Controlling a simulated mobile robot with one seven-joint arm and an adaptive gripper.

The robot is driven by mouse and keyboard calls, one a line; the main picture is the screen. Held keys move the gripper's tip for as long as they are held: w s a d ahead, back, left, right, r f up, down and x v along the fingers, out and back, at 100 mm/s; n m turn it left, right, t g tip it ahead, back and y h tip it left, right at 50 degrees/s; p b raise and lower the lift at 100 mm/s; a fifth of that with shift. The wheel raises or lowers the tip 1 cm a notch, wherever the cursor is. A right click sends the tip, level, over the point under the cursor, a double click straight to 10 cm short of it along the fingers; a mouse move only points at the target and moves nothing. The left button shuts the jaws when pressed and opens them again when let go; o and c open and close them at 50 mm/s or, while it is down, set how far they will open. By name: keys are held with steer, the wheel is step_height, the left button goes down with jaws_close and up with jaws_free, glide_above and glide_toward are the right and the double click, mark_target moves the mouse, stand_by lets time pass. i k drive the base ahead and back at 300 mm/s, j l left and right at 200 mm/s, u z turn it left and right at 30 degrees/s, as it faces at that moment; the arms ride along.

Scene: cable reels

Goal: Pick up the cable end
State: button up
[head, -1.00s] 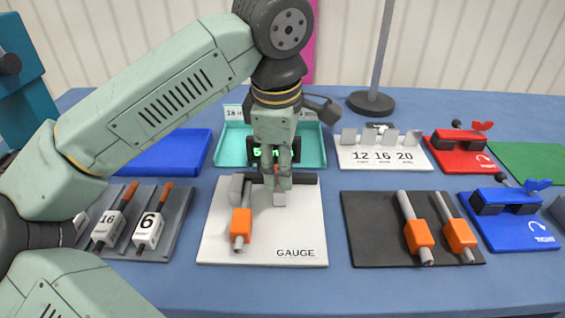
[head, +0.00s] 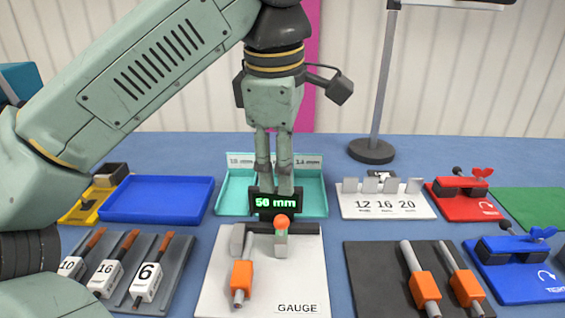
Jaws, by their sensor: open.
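A grey cable end with an orange block (head: 242,274) lies on the white gauge board (head: 262,292), left of its middle. Two more such cable ends, a left one (head: 424,284) and a right one (head: 465,286), lie on the dark mat (head: 375,275) to the right. My gripper (head: 274,188) is open and empty, pointing down above the back of the gauge, near its display (head: 276,202), which reads 50 mm. The gripper is apart from all the cable ends. A small block with an orange-red knob (head: 282,222) stands on the gauge below the fingers.
A grey rack (head: 175,270) with numbered, orange-handled tools stands at left. Behind are a blue tray (head: 157,200), a teal tray (head: 232,196) and a 12/16/20 holder (head: 385,207). Red (head: 463,200) and blue (head: 520,270) clamp fixtures and a lamp stand (head: 371,150) are at right.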

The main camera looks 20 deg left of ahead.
mark_target(241, 278)
steer(key=k, duration=1)
